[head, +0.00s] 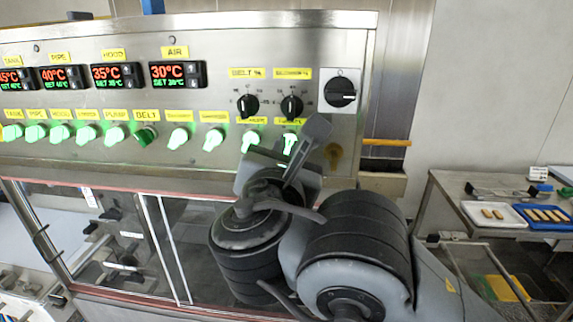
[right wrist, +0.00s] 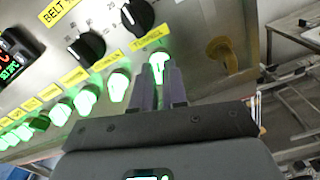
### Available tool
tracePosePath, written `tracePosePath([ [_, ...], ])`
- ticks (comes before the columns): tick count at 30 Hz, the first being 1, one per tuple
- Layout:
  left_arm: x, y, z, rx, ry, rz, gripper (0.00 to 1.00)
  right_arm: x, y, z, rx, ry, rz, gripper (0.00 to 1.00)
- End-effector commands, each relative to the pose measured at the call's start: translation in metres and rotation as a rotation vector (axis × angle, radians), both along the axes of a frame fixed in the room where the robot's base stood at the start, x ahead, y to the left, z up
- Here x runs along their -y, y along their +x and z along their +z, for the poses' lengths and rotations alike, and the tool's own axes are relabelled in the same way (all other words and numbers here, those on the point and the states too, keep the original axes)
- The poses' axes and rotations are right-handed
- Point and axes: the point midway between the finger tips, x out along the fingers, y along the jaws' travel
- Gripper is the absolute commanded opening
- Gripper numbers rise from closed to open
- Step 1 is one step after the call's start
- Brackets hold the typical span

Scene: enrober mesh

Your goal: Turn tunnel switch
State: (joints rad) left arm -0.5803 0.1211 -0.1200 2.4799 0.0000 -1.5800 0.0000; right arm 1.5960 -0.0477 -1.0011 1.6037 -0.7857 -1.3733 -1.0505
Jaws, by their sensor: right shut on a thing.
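The tunnel switch (head: 290,142) is the last, rightmost one in the row of green-lit switches, under a yellow label. Its knob glows green. In the right wrist view the tunnel switch (right wrist: 158,62) shows between the two finger ends, below the label reading TUNNEL. My right gripper (head: 296,151) reaches up to the panel from below and is shut on this switch. In the right wrist view the fingers of my right gripper (right wrist: 160,80) lie on both sides of the knob. Part of the knob is hidden by the fingers. My left gripper is not in view.
The neighbouring green switch (head: 251,141) is close on the left. Two black dials (head: 291,107) sit above, with a black rotary switch (head: 341,93) to the right. Temperature displays (head: 176,74) line the upper left. A side table with trays (head: 543,216) stands at right.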

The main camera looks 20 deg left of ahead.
Motion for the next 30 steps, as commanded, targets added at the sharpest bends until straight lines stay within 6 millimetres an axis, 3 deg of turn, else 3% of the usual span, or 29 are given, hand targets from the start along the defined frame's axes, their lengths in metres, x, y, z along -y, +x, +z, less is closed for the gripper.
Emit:
tracePosePath([
  [12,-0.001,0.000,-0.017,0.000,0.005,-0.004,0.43,0.000,0.000,0.000,-0.055,0.204,-0.001,0.00],
  [29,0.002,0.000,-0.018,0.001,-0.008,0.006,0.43,0.000,0.000,0.001,-0.064,0.236,-0.001,0.00],
  [30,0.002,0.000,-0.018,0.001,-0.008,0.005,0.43,0.000,0.000,0.001,-0.064,0.236,-0.001,0.16],
])
